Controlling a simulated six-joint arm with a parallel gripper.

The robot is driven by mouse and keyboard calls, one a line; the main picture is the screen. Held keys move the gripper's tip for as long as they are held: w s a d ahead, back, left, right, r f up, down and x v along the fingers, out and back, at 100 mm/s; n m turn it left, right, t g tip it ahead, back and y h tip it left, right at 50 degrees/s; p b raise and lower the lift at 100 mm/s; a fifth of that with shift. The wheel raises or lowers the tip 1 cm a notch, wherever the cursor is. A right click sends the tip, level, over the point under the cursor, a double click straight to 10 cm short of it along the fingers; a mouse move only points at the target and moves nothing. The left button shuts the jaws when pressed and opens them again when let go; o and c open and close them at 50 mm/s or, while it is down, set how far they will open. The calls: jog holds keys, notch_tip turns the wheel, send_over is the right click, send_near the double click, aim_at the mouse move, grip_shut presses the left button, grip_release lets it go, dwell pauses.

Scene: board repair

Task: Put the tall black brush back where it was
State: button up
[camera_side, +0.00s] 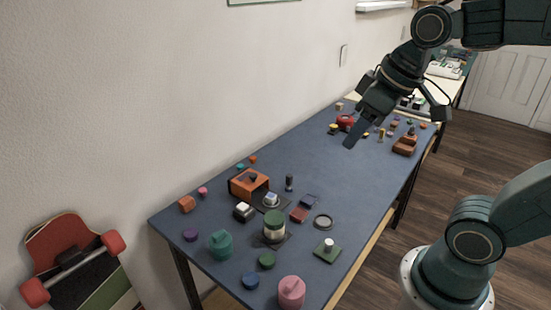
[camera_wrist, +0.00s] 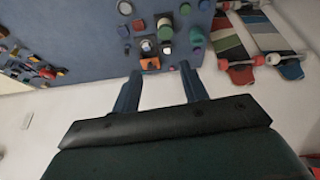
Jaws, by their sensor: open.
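A small dark upright item (camera_side: 289,183), probably the tall black brush, stands on the blue table mat right of the orange box (camera_side: 249,183) in the side view. It is too small to make out bristles, and I cannot pick it out surely in the wrist view.
A green-lidded jar (camera_side: 274,227), a teal pot (camera_side: 221,245), a pink pot (camera_side: 291,291) and a round ring (camera_side: 323,222) crowd the near end. A red item (camera_side: 345,122) and several small things stand at the far end. The mat's middle is clear.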

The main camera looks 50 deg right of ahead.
jog(key=shift+m+t, duration=0.4)
jog(key=s, duration=0.1)
jog(key=s+f, duration=0.1)
jog(key=s, duration=0.1)
jog(key=s+a, duration=0.1)
jog(key=s, duration=0.1)
jog(key=shift+s+a+f, duration=0.1)
jog(key=shift+s+f, duration=0.1)
jog(key=shift+f, duration=0.1)
jog(key=shift+c, duration=0.2)
